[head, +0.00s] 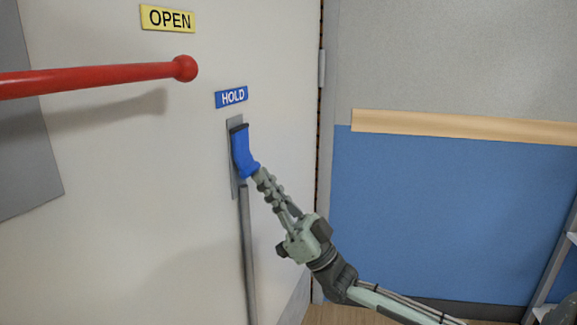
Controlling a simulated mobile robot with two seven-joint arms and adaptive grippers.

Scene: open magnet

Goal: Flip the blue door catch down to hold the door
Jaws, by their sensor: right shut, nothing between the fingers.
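A grey rod (247,255) runs down the door below the catch. My left gripper is not in view.
A red bar (100,78) with a round end crosses the door at the left, below the yellow OPEN sign (168,18). The hinge edge (320,110) is right of the catch. A blue wall panel (450,220) with a wooden rail (460,127) stands further right.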

